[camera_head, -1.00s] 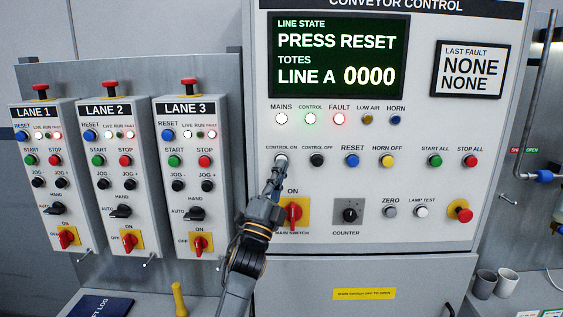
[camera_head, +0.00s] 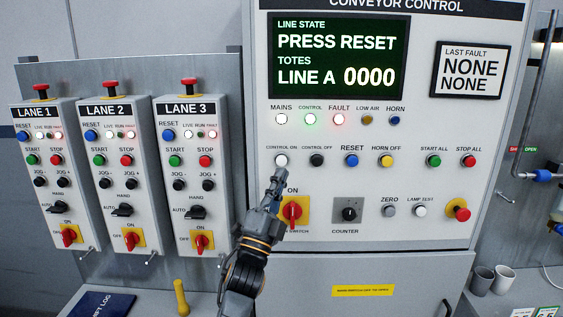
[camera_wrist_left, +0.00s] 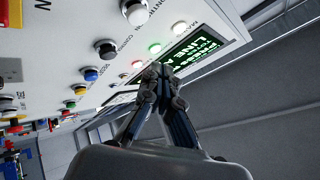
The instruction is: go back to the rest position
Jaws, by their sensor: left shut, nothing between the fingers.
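My left gripper (camera_head: 279,179) is shut and empty, in front of the conveyor control panel (camera_head: 460,215). Its tips sit just below the white CONTROL ON button (camera_head: 281,160), which is fully visible above them. In the left wrist view the shut fingertips (camera_wrist_left: 160,72) show apart from the panel face, with the white button (camera_wrist_left: 135,12) at upper left. The display (camera_head: 338,57) reads PRESS RESET and LINE A 0000. The MAINS, CONTROL and FAULT lamps are lit. My right gripper is not in view.
The red main switch (camera_head: 292,211) on its yellow plate is close beside my left gripper. Three lane boxes with red mushroom buttons stand at left. Two cups (camera_head: 483,281) stand at lower right.

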